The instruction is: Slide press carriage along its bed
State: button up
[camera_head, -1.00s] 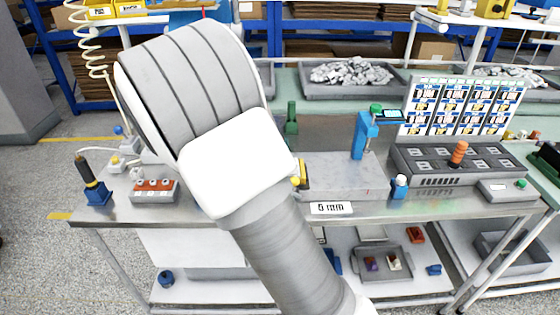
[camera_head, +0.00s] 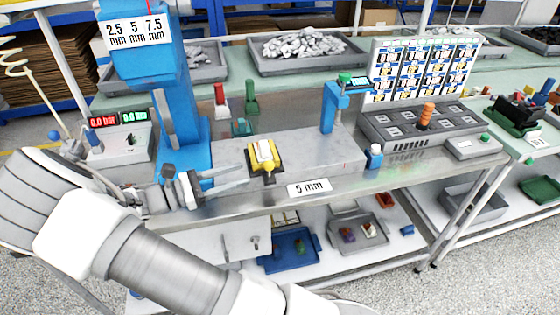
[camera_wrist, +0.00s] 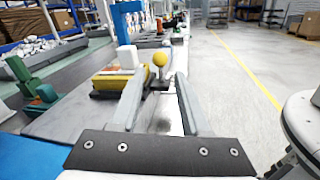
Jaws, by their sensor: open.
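The press carriage (camera_head: 264,154), a yellow block with a white piece on top, sits on its grey metal bed (camera_head: 318,152), right of the blue press column (camera_head: 181,120). In the wrist view the carriage (camera_wrist: 112,80) is ahead and left of the fingertips. Its yellow ball knob (camera_wrist: 160,59) stands on the side toward the bench front. My gripper (camera_head: 244,175) is open and empty, coming from the left. In the wrist view my gripper (camera_wrist: 160,78) has the knob in line with its gap, seemingly just beyond the tips. I cannot tell whether anything touches.
A blue post (camera_head: 328,112) with a small display stands at the bed's far end. A "5 mm" label (camera_head: 309,188) faces forward. A grey panel with an orange handle (camera_head: 425,116) is farther right.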

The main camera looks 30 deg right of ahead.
jog(key=s+d, duration=0.1)
jog(key=d, duration=1.1)
grip_shut()
dwell(1.1)
